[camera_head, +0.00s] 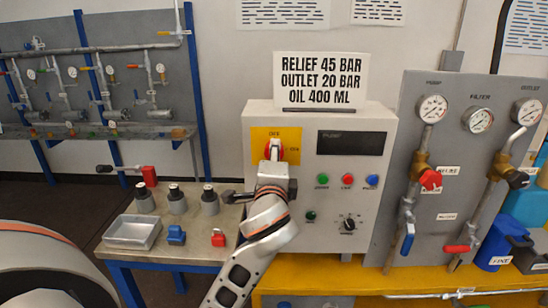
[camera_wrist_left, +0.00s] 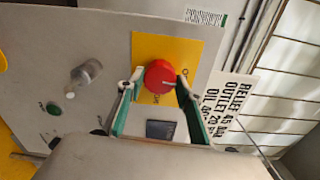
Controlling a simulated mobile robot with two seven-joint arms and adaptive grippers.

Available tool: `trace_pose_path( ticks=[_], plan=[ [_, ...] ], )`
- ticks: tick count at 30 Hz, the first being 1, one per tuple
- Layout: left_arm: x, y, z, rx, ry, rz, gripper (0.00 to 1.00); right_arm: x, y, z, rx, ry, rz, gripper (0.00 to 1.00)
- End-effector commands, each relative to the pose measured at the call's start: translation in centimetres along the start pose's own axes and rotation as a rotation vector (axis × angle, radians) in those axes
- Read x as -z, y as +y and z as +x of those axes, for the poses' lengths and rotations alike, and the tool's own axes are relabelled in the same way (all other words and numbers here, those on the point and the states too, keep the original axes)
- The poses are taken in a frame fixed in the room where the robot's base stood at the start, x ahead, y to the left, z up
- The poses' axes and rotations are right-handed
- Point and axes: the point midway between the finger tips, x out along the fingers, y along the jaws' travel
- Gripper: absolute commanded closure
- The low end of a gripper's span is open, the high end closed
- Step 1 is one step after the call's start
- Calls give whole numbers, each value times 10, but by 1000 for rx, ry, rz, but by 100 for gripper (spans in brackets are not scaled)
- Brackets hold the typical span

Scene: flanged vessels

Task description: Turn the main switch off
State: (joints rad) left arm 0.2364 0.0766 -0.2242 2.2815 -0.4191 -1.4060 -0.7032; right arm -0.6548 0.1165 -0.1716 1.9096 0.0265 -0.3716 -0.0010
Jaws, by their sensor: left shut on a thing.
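The main switch is a red round knob (camera_head: 281,153) on a yellow plate (camera_head: 257,136), at the upper left of the grey control box front. In the head view, "OFF" appears above the knob and a small label is at its right. My left gripper (camera_head: 274,151) reaches up to the knob and partly hides it. In the left wrist view the red knob (camera_wrist_left: 159,75) sits between the two fingertips of my left gripper (camera_wrist_left: 157,86), which is shut on it. A pale line marks the knob's face. My right gripper is not in view.
The control box (camera_head: 350,215) also has a dark display (camera_head: 350,143), several coloured buttons and a black selector (camera_head: 348,224). A gauge panel (camera_head: 455,150) with valves stands at right. A bench (camera_head: 190,250) at left holds a tray (camera_head: 132,232), cylinders and a red padlock (camera_head: 218,238).

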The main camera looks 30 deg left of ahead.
Motion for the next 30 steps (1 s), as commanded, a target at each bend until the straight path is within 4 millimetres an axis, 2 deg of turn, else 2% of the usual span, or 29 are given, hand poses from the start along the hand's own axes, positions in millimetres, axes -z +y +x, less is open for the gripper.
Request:
trace_pose_path(
  ticks=[9,23,24,25,30],
  plan=[
    [0,1,0,-2,0,-88,86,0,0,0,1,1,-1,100],
    [0,1,0,-2,0,-99,86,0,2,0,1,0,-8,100],
    [0,1,0,-2,0,-99,57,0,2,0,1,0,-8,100],
    [0,1,0,-2,0,-99,49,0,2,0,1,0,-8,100],
    [0,1,0,-1,1,-99,48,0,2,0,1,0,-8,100]
  ],
)
